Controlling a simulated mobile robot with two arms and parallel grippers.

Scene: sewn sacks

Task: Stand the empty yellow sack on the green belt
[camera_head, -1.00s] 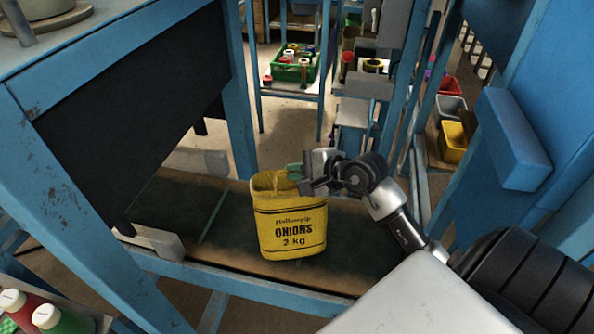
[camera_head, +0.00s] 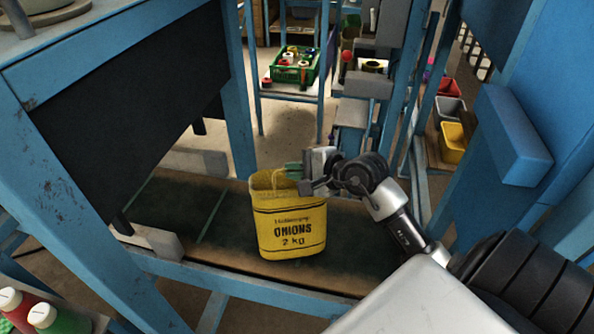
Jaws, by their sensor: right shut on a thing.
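The yellow sack (camera_head: 290,227), printed "ONIONS 2 kg", stands upright with its mouth open at the top. It is on the dark green belt (camera_head: 180,222), or just above it; I cannot tell whether its base touches. My right gripper (camera_head: 297,171) comes in from the right and is shut on the sack's upper right rim. The fingertips are partly hidden at the sack's mouth. My left gripper does not show.
Blue frame posts (camera_head: 238,110) and a black panel (camera_head: 135,115) stand left of the sack. A grey block (camera_head: 150,240) sits at the belt's near left edge. Bottles (camera_head: 55,318) are at lower left. A green crate (camera_head: 295,66) stands on a shelf behind. The belt left of the sack is clear.

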